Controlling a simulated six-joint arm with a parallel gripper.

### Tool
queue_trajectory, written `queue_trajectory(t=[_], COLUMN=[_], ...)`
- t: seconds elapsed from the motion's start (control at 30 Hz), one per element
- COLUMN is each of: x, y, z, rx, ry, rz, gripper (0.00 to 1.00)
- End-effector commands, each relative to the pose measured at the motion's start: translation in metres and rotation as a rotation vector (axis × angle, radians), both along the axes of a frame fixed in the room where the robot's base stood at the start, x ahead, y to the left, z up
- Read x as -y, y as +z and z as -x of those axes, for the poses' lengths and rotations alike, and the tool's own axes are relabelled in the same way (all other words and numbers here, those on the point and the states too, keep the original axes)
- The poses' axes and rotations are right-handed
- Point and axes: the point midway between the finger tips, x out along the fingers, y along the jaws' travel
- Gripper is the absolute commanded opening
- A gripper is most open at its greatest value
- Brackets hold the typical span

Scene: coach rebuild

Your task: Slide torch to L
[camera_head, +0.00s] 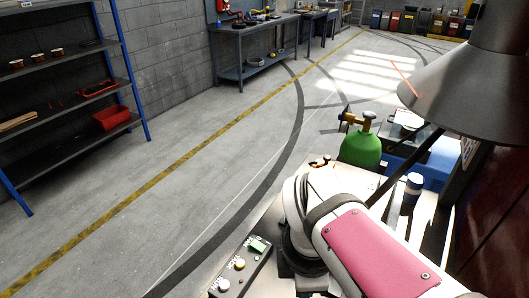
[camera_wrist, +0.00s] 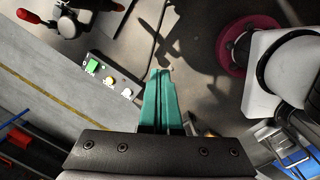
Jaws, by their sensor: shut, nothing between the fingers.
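My gripper (camera_wrist: 162,74) shows in the wrist view as two teal fingers lying together, with nothing seen between them. Its tips are over a grey-brown surface, close to a thin dark line or shadow. In the head view the fingers are hidden behind my arm. I cannot pick out a torch with certainty in either view, nor read a mark L. A black fitting with a red end (camera_wrist: 70,24) lies at the top left of the wrist view, apart from the fingers; I cannot tell what it is.
A button panel (camera_head: 240,266) sits at the bench edge; it also shows in the wrist view (camera_wrist: 113,76), left of my fingers. A green gas cylinder (camera_head: 361,148) and a dark can with a pale top (camera_head: 412,188) stand beyond my arm. A large grey lamp shade (camera_head: 470,95) hangs at right.

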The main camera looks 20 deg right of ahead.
Motion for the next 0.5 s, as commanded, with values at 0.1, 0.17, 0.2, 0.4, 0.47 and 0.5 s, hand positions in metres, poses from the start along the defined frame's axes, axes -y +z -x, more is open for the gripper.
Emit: queue_trajectory(t=[0.1, 0.17, 0.2, 0.4, 0.47, 0.5], x=[0.02, 0.027, 0.03, 0.037, 0.039, 0.04], y=[0.009, 0.012, 0.014, 0.005, -0.005, -0.013], z=[-0.026, -0.035, -0.038, -0.045, -0.046, -0.047], rx=[-0.029, -0.048, -0.06, -0.08, -0.081, -0.082], ry=[0.482, 0.657, 0.743, 0.871, 0.871, 0.869], rz=[0.116, 0.16, 0.181, 0.211, 0.21, 0.208], gripper=[0.0, 0.0, 0.0, 0.0, 0.0, 0.0])
